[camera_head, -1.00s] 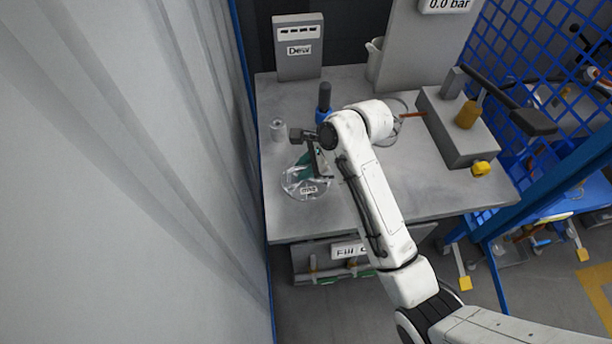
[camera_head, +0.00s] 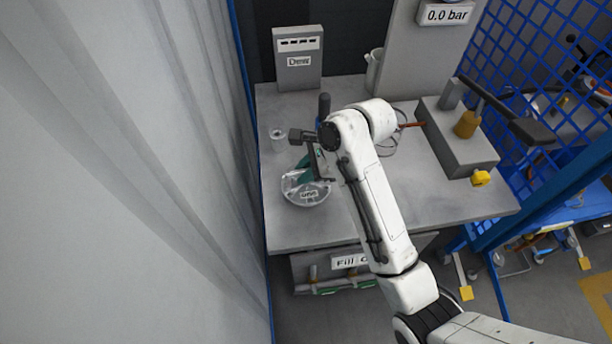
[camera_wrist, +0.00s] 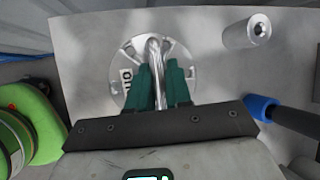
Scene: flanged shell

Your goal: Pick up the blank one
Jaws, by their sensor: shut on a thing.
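A round shiny disc (camera_head: 294,193) with a small white label is at the left front of the grey bench top. My gripper (camera_head: 310,172), with green fingers, is over the disc. In the wrist view my gripper (camera_wrist: 158,78) is shut with the handle between its fingers. The fingers and palm hide the near part of the disc. I cannot tell whether the disc is clear of the bench.
A small metal cylinder (camera_head: 279,139) stands behind the disc. A dark tool with a blue collar (camera_wrist: 262,107) is right of my gripper. A grey block (camera_head: 455,140) with levers is at right, before blue mesh.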

